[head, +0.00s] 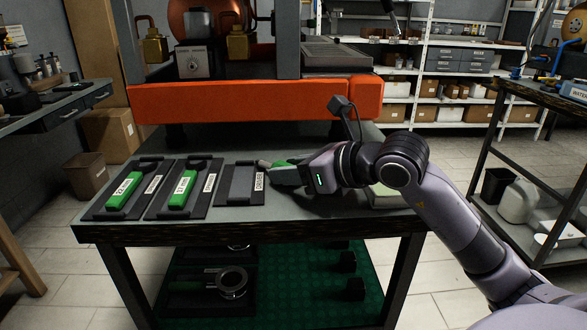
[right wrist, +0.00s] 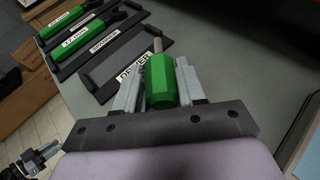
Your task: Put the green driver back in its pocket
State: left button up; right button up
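The green driver (right wrist: 160,80) lies between the fingers of my right gripper (head: 284,173), its metal shaft pointing away from the palm. In the right wrist view both fingers of the gripper (right wrist: 160,92) flank the green handle and appear to touch it. In the head view, the gripper partly hides the driver (head: 279,165). The driver's pocket (head: 236,183) is a dark tray labelled DRIVER, empty, just left of the gripper. Whether the driver touches the bench is unclear.
Two trays to the left hold green-handled spanners (head: 124,190) (head: 183,189). A pale object (head: 388,196) sits at the bench's right, partly behind my arm. A cart (head: 520,90) stands farther right.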

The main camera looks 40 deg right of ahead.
jog(key=c, duration=0.4)
jog(key=shift+r+p, duration=2.45)
jog(key=shift+r, duration=1.1)
jog(key=o, duration=0.6)
jog(key=c, duration=0.6)
